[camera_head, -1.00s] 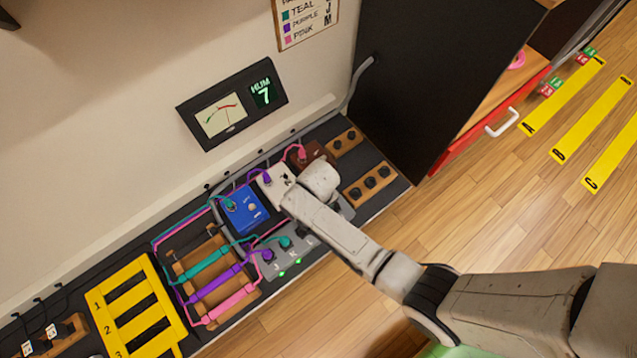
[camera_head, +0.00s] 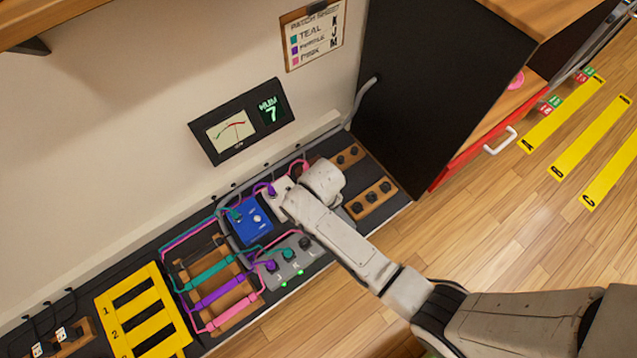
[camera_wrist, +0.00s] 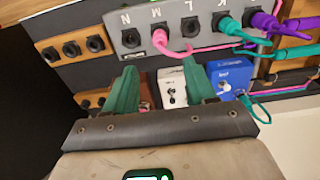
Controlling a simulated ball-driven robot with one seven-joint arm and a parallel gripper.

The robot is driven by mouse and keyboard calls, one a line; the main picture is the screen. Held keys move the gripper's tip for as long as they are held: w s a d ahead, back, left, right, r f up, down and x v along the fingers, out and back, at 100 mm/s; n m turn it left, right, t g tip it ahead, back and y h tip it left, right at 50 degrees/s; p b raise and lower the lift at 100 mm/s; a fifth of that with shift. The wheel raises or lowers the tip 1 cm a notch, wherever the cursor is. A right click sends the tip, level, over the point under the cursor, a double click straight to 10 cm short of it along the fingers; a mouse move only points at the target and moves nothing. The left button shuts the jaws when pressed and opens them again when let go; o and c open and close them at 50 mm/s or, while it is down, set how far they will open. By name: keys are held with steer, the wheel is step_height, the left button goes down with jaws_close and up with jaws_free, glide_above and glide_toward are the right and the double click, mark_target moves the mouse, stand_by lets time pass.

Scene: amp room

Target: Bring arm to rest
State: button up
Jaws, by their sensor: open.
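My gripper (camera_wrist: 162,82) shows in the wrist view with two green fingers spread apart and nothing between them. In the head view my wrist hides the fingers, above the right part of the pedal bench. In the wrist view a grey jack box (camera_wrist: 200,30) lies beyond the fingertips, with a pink plug (camera_wrist: 160,42), a teal plug (camera_wrist: 228,25) and a purple plug (camera_wrist: 262,22) in it. A white pedal (camera_wrist: 171,90) shows between the fingers and a blue pedal (camera_wrist: 234,75) right of them. The left finger partly hides a brown pedal. Contact with the pedals cannot be told.
A wooden rack (camera_head: 238,316) carries teal, purple and pink cables, beside a yellow numbered frame (camera_head: 165,348). A meter (camera_head: 237,122) and a colour list (camera_head: 315,35) hang on the wall. A black panel (camera_head: 430,80) stands right of the bench. The wooden floor (camera_head: 500,240) is open.

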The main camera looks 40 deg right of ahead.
steer(key=s+d+r+t, duration=0.1)
steer(key=s+d+r, duration=0.3)
steer(key=s+r, duration=0.4)
steer(key=s+d+r, duration=0.4)
steer(key=s+r, duration=0.5)
step_height(320, 180, up, 22)
steer(key=p, duration=2.3)
steer(key=shift+w+f, duration=0.25)
